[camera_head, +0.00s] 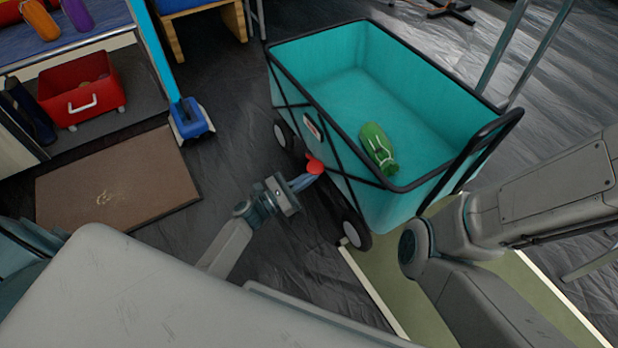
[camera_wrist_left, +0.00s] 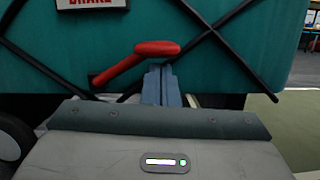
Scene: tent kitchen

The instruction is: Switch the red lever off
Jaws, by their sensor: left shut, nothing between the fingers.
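The red lever (camera_head: 314,165) sits on the near side of the teal wagon (camera_head: 398,207). In the left wrist view the lever (camera_wrist_left: 135,60) slants up to the right from a dark pivot and ends in a rounded red knob. A label (camera_wrist_left: 92,4) reading partly "BRAKE" is above it on the wagon (camera_wrist_left: 220,60). My left gripper (camera_head: 308,178) is shut and empty. Its fingertips (camera_wrist_left: 160,75) are just below and in front of the knob; I cannot tell whether they touch it. My right arm shows at the right, its gripper out of view.
A green rolled item (camera_head: 378,148) lies in the wagon. A brown mat (camera_head: 118,182), a blue broom or similar tool (camera_head: 190,120) and a red bin (camera_head: 82,92) are at the left. A green mat (camera_head: 385,290) lies by the wagon's front wheel.

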